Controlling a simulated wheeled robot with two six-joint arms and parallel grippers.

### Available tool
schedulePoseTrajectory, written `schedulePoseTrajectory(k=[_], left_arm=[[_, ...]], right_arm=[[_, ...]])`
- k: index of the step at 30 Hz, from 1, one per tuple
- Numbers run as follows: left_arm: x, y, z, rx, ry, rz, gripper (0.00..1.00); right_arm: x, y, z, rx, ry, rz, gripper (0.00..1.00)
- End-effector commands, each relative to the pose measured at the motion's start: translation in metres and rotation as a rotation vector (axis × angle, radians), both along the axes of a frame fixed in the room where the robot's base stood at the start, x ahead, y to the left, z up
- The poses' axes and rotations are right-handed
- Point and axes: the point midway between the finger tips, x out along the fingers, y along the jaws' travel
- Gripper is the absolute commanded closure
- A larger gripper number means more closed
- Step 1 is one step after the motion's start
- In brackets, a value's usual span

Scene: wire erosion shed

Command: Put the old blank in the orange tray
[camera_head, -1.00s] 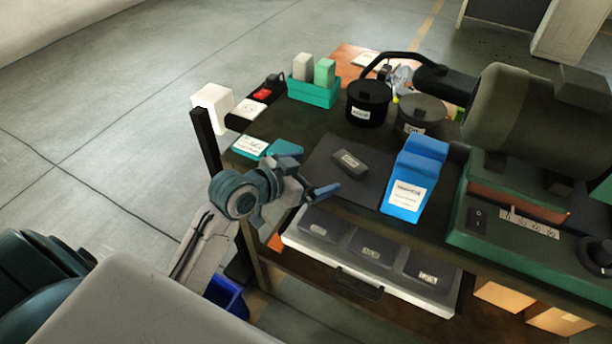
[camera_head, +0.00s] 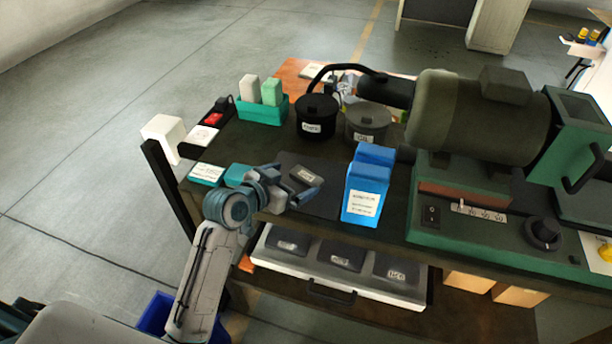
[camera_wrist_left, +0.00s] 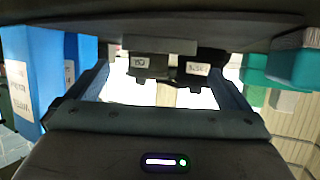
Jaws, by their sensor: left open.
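A small dark grey labelled block (camera_head: 304,174), which looks like the old blank, lies on a dark mat (camera_head: 325,205) on the bench. Its label is too small to read. My left gripper (camera_head: 308,192) is open and empty at the block's near side, low over the mat. In the left wrist view, which shows the bench upside down, the block (camera_wrist_left: 160,46) sits ahead between the spread fingers (camera_wrist_left: 162,78). An orange patch (camera_head: 246,264) shows beside the drawer, mostly hidden; I cannot tell whether it is the orange tray. My right gripper is not in view.
A blue box (camera_head: 364,195) stands right of the mat, with teal pieces (camera_head: 236,174) to the left. Two lidded pots (camera_head: 316,118) stand behind. A green machine (camera_head: 480,115) fills the right side. An open drawer (camera_head: 330,275) with dark blocks juts out below.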

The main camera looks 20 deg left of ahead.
Motion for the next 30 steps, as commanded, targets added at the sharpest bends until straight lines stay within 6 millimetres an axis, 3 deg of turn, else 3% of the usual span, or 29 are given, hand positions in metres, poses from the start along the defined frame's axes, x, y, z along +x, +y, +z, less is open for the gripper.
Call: schedulePoseTrajectory(k=[10,20,27,30], left_arm=[[0.033,-0.017,-0.021,-0.001,0.002,0.001,0.00],[0.037,-0.019,-0.025,0.000,0.002,0.000,0.02],[0.037,-0.019,-0.025,0.000,0.001,0.000,0.49],[0.038,-0.019,-0.023,0.000,-0.002,0.001,0.64]], right_arm=[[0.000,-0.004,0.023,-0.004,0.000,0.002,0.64],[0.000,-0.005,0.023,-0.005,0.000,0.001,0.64],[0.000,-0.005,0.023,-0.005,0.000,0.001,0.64],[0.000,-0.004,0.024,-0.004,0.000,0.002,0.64]])
